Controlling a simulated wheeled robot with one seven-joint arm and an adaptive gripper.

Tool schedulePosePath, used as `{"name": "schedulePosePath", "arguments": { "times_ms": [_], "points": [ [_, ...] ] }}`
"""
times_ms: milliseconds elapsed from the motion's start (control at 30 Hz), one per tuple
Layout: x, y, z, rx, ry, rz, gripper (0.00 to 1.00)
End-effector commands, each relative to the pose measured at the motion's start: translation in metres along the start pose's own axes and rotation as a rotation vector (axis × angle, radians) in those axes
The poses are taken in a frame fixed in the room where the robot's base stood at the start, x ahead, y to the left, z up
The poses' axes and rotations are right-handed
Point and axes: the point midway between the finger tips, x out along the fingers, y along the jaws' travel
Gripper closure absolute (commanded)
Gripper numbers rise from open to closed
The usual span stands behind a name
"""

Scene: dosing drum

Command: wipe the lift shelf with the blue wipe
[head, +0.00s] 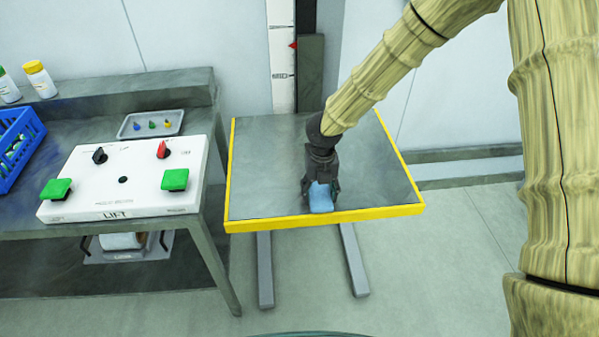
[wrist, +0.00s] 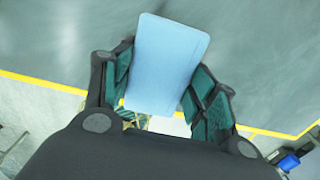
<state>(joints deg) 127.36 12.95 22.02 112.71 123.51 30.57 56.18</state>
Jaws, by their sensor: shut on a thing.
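The lift shelf (head: 270,165) is a grey plate with a yellow edge, right of the workbench. My gripper (head: 320,188) is over its front part, close to the front yellow edge. It is shut on the blue wipe (head: 321,198), which hangs below the fingers at or just above the plate; I cannot tell if it touches. In the wrist view the wipe (wrist: 165,65) is a light blue rectangle between my two dark green-padded fingers. The grey shelf surface (wrist: 255,60) lies behind it, with the yellow edge running across.
Left is a bench with a white control box (head: 125,180) marked LIFT, with green buttons and two knobs. A small tray (head: 150,124), a blue crate (head: 14,145) and bottles (head: 38,78) stand on it. A marked column (head: 282,55) rises behind the shelf. The shelf top looks clear.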

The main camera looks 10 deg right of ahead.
Motion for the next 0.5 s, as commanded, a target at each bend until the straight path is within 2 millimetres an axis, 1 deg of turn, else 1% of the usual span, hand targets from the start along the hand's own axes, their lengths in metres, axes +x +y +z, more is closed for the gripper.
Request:
{"name": "schedulePosePath", "arguments": {
  "times_ms": [500],
  "points": [
    [0.001,0.036,-0.001,0.014,0.000,0.000,0.64]
  ]
}}
